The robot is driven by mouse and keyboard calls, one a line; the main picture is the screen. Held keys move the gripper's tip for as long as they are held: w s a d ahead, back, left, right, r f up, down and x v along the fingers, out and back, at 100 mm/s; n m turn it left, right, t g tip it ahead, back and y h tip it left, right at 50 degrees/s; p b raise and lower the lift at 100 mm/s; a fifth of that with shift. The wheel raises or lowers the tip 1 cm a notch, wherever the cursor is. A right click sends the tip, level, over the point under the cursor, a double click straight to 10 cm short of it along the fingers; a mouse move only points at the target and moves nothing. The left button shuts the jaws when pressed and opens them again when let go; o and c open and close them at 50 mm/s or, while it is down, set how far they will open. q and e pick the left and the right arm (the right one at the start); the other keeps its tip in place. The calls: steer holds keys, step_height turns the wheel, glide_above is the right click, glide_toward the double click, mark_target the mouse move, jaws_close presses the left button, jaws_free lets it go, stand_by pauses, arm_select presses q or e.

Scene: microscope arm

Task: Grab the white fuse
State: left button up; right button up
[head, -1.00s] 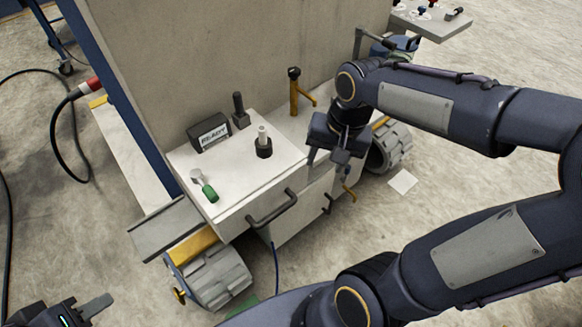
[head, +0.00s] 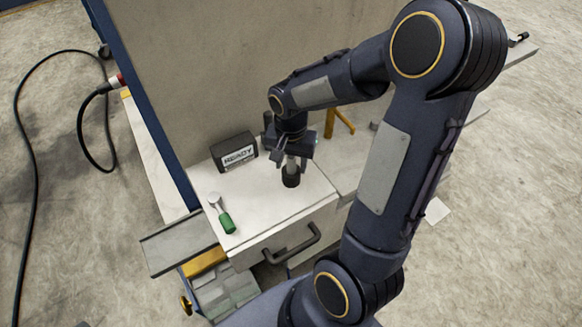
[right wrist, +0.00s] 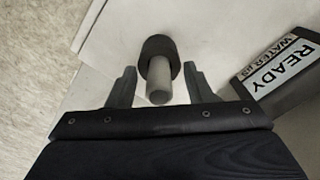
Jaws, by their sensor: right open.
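The white fuse (right wrist: 159,82) stands upright in a round black holder (right wrist: 157,46) on the white cabinet top. In the right wrist view it lies between the two open fingers of my right gripper (right wrist: 152,86), with a gap visible on each side. In the head view my right gripper (head: 291,160) is just above the black holder (head: 291,178) and hides most of the fuse. My left gripper is not in view.
A dark box marked READY (head: 234,152) stands behind and left of the holder. A green-handled tool (head: 226,221) lies on the white cabinet top (head: 262,217). A dark drawer handle (head: 292,247) juts from the front. A wall rises behind.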

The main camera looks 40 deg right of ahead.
steer(key=shift+c, duration=0.2)
jaws_close()
steer(key=shift+r, duration=0.1)
